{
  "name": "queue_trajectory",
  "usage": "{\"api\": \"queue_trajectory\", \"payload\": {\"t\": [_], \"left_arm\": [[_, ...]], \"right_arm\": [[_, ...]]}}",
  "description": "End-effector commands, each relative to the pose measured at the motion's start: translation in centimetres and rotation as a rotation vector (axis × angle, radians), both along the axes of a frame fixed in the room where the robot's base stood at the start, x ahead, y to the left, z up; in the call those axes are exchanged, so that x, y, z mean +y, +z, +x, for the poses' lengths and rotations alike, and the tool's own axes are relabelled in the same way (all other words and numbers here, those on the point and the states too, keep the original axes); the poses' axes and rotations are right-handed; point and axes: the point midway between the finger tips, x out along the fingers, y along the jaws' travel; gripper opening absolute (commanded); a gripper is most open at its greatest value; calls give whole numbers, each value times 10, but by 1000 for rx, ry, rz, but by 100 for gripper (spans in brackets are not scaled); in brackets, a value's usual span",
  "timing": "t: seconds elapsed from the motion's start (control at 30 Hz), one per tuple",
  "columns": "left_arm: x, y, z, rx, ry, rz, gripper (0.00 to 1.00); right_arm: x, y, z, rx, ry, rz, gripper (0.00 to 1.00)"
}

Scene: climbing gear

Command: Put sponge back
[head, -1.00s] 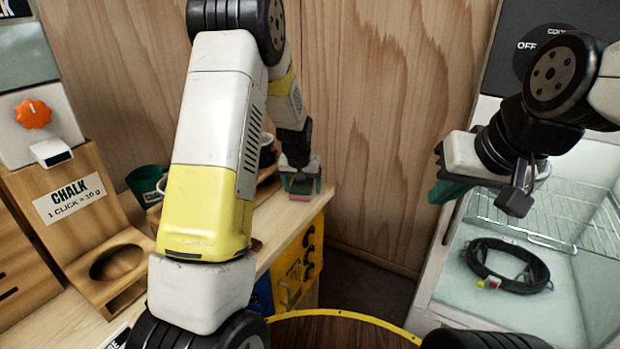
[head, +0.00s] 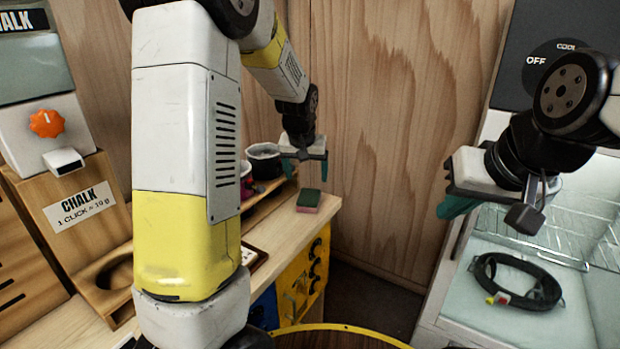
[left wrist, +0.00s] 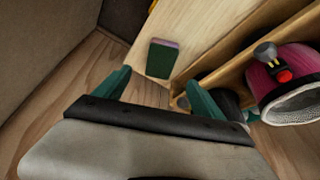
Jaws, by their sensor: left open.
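The sponge (head: 308,201) is a small block with a dark green top and a pink side. It lies flat on the wooden counter (head: 286,222), near its far right end. My left gripper (head: 303,170) is above and slightly behind the sponge, open and empty, apart from it. In the left wrist view the sponge (left wrist: 161,58) lies on the counter beyond the open teal fingers (left wrist: 160,95). My right gripper (head: 455,205) hangs at the right in front of the glass-sided cabinet; its fingers are seen from the side, so I cannot tell its opening.
A chalk dispenser (head: 85,205) with an orange knob stands at the left. Chalk bags, one pink (left wrist: 285,85), sit in a wooden rack beside the sponge.

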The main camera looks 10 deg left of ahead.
Motion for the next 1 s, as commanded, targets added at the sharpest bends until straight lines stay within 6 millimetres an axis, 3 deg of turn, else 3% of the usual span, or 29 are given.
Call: {"api": "queue_trajectory", "payload": {"t": [0.17,0.3,0.5,0.6,0.73,0.83,1.0], "left_arm": [[5,43,-41,-25,3,-57,80],[9,82,-98,-51,-10,-111,80],[8,118,-184,-98,-42,-157,80],[6,125,-224,-120,-60,-166,80],[4,126,-263,-143,-78,-165,80],[2,125,-281,-153,-85,-164,80],[1,123,-292,-158,-92,-160,80]], "right_arm": [[0,0,0,0,0,0,0],[0,0,0,0,0,0,0],[0,0,0,0,0,0,0],[0,0,0,0,0,0,0],[0,0,0,0,0,0,0],[0,0,0,0,0,0,0],[0,0,0,0,0,0,0]]}}
